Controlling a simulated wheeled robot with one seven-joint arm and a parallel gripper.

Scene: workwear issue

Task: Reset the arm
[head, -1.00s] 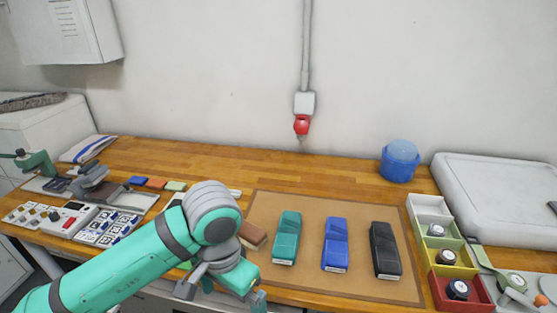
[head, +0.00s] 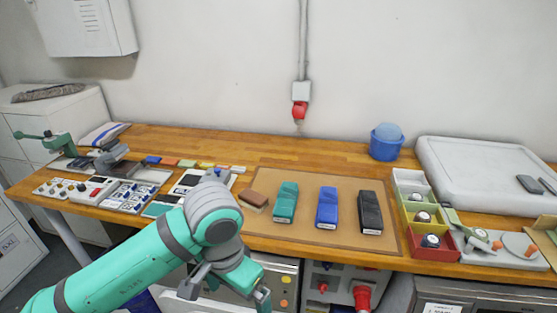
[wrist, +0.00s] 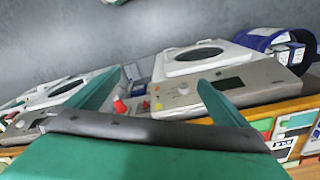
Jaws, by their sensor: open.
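My gripper (head: 228,291) hangs at the end of my teal arm in front of the bench's front edge, lower than the worktop in the picture. It is empty, with its fingers apart. In the wrist view, the two teal fingers of my gripper (wrist: 152,96) stand wide apart with nothing held between them. Beyond them are a grey control panel (wrist: 225,92) and white machines with dark round openings.
On the wooden bench (head: 310,154), a brown mat (head: 300,182) bears a teal (head: 286,203), a blue (head: 326,208) and a black folded garment (head: 370,213). Coloured bins (head: 435,254) stand at right, a blue tub (head: 385,144) behind. Machines (head: 275,283) stand under the bench.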

